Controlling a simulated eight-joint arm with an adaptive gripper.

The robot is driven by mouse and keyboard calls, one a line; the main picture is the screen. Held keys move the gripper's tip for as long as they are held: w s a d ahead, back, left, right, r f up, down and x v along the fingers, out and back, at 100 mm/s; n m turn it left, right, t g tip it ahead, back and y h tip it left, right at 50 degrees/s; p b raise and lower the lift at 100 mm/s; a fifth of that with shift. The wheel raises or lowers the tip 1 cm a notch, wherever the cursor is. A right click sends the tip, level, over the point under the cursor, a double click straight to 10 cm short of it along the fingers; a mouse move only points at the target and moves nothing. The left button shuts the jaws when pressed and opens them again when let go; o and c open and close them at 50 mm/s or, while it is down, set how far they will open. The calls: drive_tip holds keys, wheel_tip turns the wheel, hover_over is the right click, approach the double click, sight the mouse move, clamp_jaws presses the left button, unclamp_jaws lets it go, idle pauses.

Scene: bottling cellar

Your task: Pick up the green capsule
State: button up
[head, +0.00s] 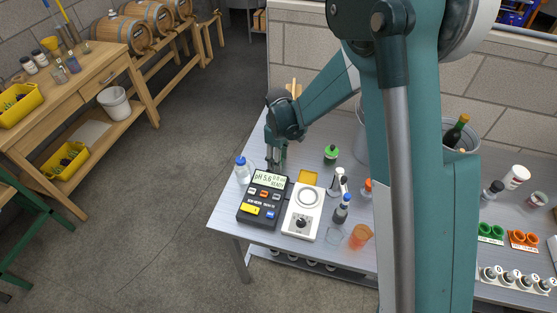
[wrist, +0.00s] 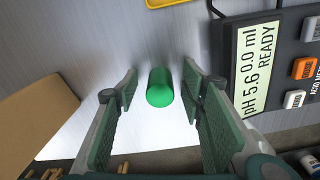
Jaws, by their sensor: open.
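The green capsule (wrist: 160,87) is a small plain green cylinder on the grey table, seen from above in the wrist view. It lies between the two fingers of my gripper (wrist: 160,70), with a visible gap on either side. My gripper is open and holds nothing. In the head view my gripper (head: 277,163) points down over the table, just behind the pH meter. I cannot make out the capsule in the head view; the gripper seems to hide it.
The pH meter (head: 265,203) stands close in front; it is at right in the wrist view (wrist: 270,60). A blue-capped bottle (head: 242,172) is to its left. A stirrer plate (head: 302,212), yellow dish (head: 309,177) and green-topped bottle (head: 331,155) are right. A brown box (wrist: 35,120) is near the gripper.

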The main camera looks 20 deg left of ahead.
drive_tip(key=shift+c, duration=0.5)
drive_tip(key=c, duration=0.6)
drive_tip(key=shift+r, duration=0.15)
drive_tip(key=shift+r+p, duration=0.4)
drive_tip(key=shift+r, duration=4.45)
